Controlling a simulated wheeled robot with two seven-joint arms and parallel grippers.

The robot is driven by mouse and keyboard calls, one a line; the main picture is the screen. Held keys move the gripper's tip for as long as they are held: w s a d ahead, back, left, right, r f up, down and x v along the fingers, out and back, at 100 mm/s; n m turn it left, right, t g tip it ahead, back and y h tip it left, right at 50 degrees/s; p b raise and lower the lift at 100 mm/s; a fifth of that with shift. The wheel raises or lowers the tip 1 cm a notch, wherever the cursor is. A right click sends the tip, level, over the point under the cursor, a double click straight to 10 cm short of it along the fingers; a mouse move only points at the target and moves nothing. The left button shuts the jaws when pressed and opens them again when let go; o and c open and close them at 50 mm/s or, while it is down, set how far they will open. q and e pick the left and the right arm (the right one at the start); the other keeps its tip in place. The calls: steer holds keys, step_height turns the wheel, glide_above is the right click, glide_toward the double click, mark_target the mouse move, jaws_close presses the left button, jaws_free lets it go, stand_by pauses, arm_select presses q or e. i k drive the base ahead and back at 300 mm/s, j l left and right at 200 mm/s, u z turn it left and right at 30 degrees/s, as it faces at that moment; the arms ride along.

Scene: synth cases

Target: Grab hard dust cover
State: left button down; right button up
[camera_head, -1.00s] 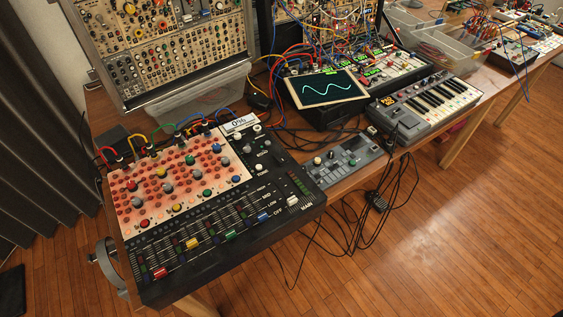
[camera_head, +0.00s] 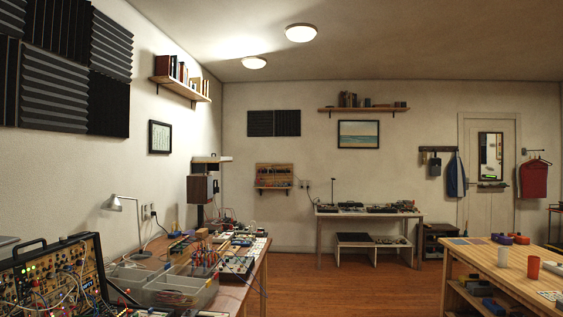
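I cannot make out a hard dust cover for certain in the head view. Clear plastic containers (camera_head: 180,291) stand on the left bench, but I cannot tell whether any of them is a cover. Neither of my grippers shows in this view.
A modular synth rack (camera_head: 55,280) stands at the near left, with patch-cabled gear (camera_head: 205,260) beyond it. A back table (camera_head: 370,213) holds more devices. A wooden workbench (camera_head: 480,262) with cups stands at the right. The wooden floor (camera_head: 330,290) between is clear.

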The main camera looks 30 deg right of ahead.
mark_target(206, 158)
steer(key=z, duration=0.65)
steer(key=i+l, duration=0.1)
steer(key=i+l+z, duration=0.2)
steer(key=i+l, duration=0.2)
steer(key=i, duration=0.4)
steer(key=i+l+z, duration=0.2)
steer(key=i, duration=0.65)
steer(key=i+l+z, duration=0.25)
steer(key=i, duration=0.6)
steer(key=i+j, duration=0.1)
steer(key=i, duration=3.6)
steer(key=i+u, duration=0.15)
steer(key=i, duration=0.5)
steer(key=i+l+u, duration=0.15)
steer(key=i, duration=0.5)
steer(key=i+l+u, duration=0.15)
steer(key=i, duration=0.5)
